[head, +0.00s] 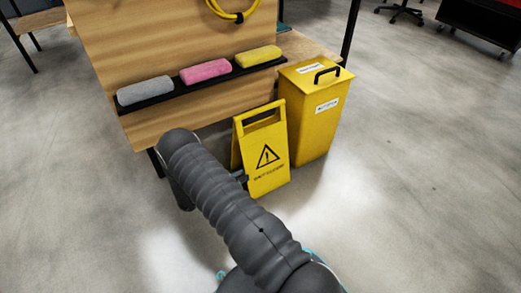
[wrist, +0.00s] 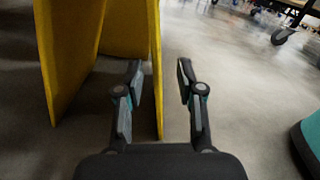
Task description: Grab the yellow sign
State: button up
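The yellow sign (head: 266,158) stands upright on the floor as a folded A-frame with a black warning triangle on its front panel. Its two panels also show in the wrist view, where the front panel (wrist: 155,60) is seen nearly edge-on. My gripper (wrist: 160,82) is open at the sign's left side. In the wrist view one finger is in the gap between the panels and the other is outside the front panel. The panel's edge appears between the fingers, nearer the left one, with a gap to the right one. In the head view my arm mostly hides the gripper.
A yellow bin (head: 313,118) with a black handle stands just right of and behind the sign. A wooden bench panel (head: 165,40) with a black shelf (head: 165,97) of grey, pink and yellow rolled cloths is behind. The floor (head: 420,190) to the right is clear.

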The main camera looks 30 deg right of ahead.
aim_at(259, 168)
jog(key=d, duration=0.9)
jog(key=shift+w+r, duration=0.1)
jog(key=shift+w, duration=0.3)
jog(key=shift+c, duration=0.2)
grip_shut()
